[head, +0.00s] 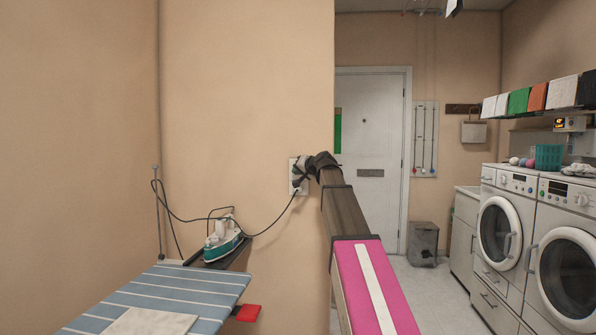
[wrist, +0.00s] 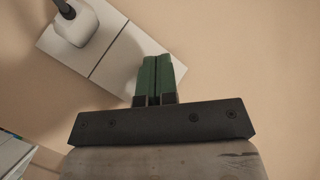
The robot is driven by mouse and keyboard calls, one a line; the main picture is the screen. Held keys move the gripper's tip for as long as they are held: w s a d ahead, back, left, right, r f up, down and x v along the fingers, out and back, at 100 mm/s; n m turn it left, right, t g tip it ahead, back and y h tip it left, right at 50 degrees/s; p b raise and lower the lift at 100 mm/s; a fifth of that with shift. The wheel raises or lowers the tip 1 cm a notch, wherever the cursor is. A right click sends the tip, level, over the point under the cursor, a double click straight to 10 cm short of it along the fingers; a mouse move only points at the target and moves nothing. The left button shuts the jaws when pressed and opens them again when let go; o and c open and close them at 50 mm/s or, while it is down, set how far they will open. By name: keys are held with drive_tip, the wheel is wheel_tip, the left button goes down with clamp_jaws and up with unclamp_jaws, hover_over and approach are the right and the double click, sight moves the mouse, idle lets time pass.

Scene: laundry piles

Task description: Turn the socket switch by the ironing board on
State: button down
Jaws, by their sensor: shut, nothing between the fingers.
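The white socket plate (head: 292,167) is on the beige wall near its right corner, to the right of the ironing board (head: 170,292). In the wrist view the plate (wrist: 118,55) runs diagonally, with a white plug (wrist: 75,24) and dark cord at its upper left end. My gripper (head: 301,174) is at the plate and covers part of it in the head view. In the wrist view its green fingers (wrist: 156,60) are together and empty, over the plate's lower right part. I cannot tell whether they touch it. The switch itself is not distinguishable; the fingers may hide it.
A green and white iron (head: 222,242) stands at the board's end, its dark cord (head: 262,232) looping to the socket. A thin rod (head: 158,215) rises behind the board. Washing machines (head: 505,232) line the right side. The floor towards the white door (head: 370,135) is mostly clear.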

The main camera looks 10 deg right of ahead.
drive_tip(key=shift+w, duration=0.15)
drive_tip(key=shift+w+d, duration=0.15)
drive_tip(key=shift+w, duration=0.1)
drive_tip(key=shift+w, duration=0.3)
idle(0.7)
drive_tip(key=shift+s, duration=0.2)
drive_tip(key=shift+s+a, duration=0.2)
drive_tip(key=shift+s, duration=0.35)
drive_tip(key=shift+s, duration=0.1)
drive_tip(key=s, duration=0.1)
drive_tip(key=s+a, duration=0.1)
drive_tip(key=s, duration=0.2)
drive_tip(key=shift+s+a+r, duration=0.25)
drive_tip(key=shift+r, duration=0.1)
idle(0.4)
